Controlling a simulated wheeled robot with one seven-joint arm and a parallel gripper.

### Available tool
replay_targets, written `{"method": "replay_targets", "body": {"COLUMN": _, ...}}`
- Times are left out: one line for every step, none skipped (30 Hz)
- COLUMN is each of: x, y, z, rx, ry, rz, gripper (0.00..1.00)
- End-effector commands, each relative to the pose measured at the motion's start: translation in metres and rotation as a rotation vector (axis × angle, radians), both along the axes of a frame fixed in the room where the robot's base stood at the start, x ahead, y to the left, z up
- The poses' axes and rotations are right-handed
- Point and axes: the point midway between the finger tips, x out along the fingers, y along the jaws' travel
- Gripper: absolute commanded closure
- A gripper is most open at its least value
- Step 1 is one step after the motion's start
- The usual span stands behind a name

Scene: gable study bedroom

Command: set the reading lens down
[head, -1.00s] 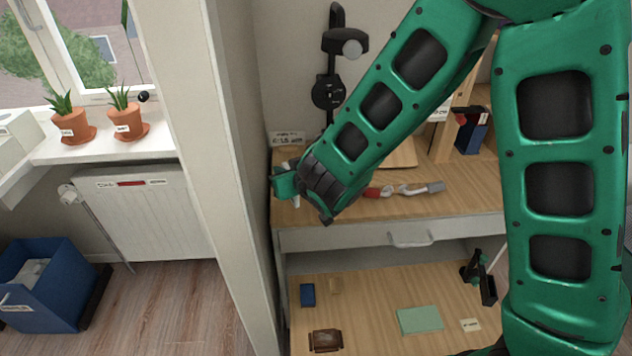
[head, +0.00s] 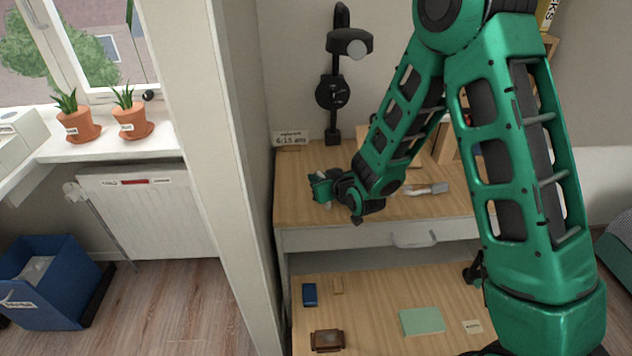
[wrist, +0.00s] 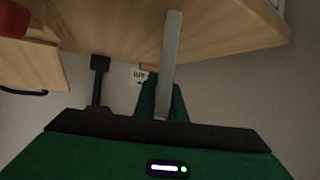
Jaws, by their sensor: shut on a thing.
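My gripper (head: 324,188) is over the left part of the wooden desk top (head: 300,215), in front of the black lamp. In the wrist view my green fingers (wrist: 163,100) are shut on a thin grey thing, which I take to be the reading lens (wrist: 171,50), seen edge-on. It sticks out past the fingertips towards the desk top. In the head view only a small pale bit shows at the fingers, and the rest is hidden. I cannot tell whether it touches the desk.
A black lamp (head: 333,95) and a small time sign (head: 290,138) stand at the desk's back left. A grey-ended tool (head: 430,189) lies right of my gripper, partly behind my arm. The desk front has a drawer handle (head: 414,241). A lower surface holds a green book (head: 422,321).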

Motion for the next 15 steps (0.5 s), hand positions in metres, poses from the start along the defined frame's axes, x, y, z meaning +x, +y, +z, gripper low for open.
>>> {"method": "replay_targets", "body": {"x": -0.0003, "y": 0.0001, "z": -0.0065, "rx": -0.001, "ry": 0.002, "rz": 0.000, "gripper": 1.00}}
{"method": "replay_targets", "body": {"x": -0.0002, "y": 0.0001, "z": -0.0081, "rx": 0.000, "ry": 0.001, "rz": 0.000, "gripper": 1.00}}
{"method": "replay_targets", "body": {"x": -0.0001, "y": 0.0002, "z": -0.0095, "rx": 0.000, "ry": 0.000, "rz": 0.000, "gripper": 1.00}}
{"method": "replay_targets", "body": {"x": -0.0002, "y": 0.0001, "z": -0.0098, "rx": 0.000, "ry": 0.000, "rz": 0.000, "gripper": 1.00}}
{"method": "replay_targets", "body": {"x": -0.0001, "y": 0.0002, "z": -0.0098, "rx": 0.000, "ry": -0.001, "rz": 0.000, "gripper": 1.00}}
{"method": "replay_targets", "body": {"x": -0.0001, "y": 0.0003, "z": -0.0094, "rx": 0.000, "ry": -0.001, "rz": 0.000, "gripper": 1.00}}
{"method": "replay_targets", "body": {"x": -0.0001, "y": 0.0003, "z": -0.0093, "rx": 0.000, "ry": -0.001, "rz": 0.000, "gripper": 1.00}}
{"method": "replay_targets", "body": {"x": -0.0001, "y": 0.0003, "z": -0.0093, "rx": 0.000, "ry": -0.001, "rz": 0.000, "gripper": 1.00}}
{"method": "replay_targets", "body": {"x": -0.0001, "y": 0.0003, "z": -0.0093, "rx": 0.000, "ry": -0.001, "rz": 0.000, "gripper": 1.00}}
{"method": "replay_targets", "body": {"x": -0.0002, "y": 0.0004, "z": -0.0094, "rx": 0.000, "ry": -0.001, "rz": 0.000, "gripper": 1.00}}
{"method": "replay_targets", "body": {"x": -0.0002, "y": 0.0004, "z": -0.0099, "rx": 0.000, "ry": -0.001, "rz": 0.000, "gripper": 1.00}}
{"method": "replay_targets", "body": {"x": -0.0002, "y": 0.0004, "z": -0.0111, "rx": 0.000, "ry": 0.000, "rz": 0.000, "gripper": 1.00}}
{"method": "replay_targets", "body": {"x": -0.0002, "y": 0.0004, "z": -0.0111, "rx": 0.000, "ry": 0.000, "rz": 0.000, "gripper": 0.85}}
{"method": "replay_targets", "body": {"x": -0.0003, "y": 0.0004, "z": -0.0110, "rx": 0.000, "ry": 0.000, "rz": 0.000, "gripper": 0.78}}
{"method": "replay_targets", "body": {"x": -0.0002, "y": 0.0004, "z": -0.0109, "rx": 0.000, "ry": 0.000, "rz": 0.000, "gripper": 0.71}}
